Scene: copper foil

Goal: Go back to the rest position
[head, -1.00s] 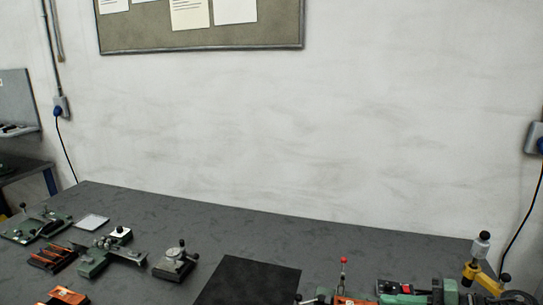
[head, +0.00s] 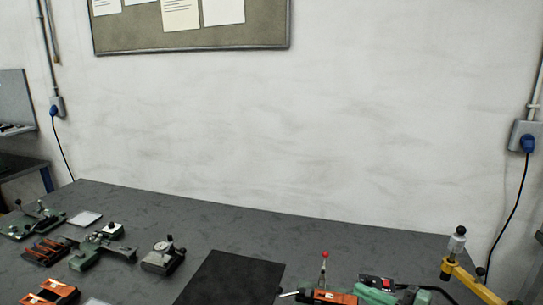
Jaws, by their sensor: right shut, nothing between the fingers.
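My left gripper is not in the head view. My right gripper is at most a sliver at the lower edge, and I cannot make out its fingers; by its jaws it is shut and empty. I see neither gripper touching any bench object. The dark grey workbench (head: 330,235) fills the lower part of the view.
A black mat (head: 230,280) lies at the front middle. A green and orange device with a red-tipped lever (head: 324,270) and a yellow-armed tool (head: 465,275) stand right. Small fixtures (head: 163,257) and orange racks (head: 46,251) stand left. The back strip of the bench is clear.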

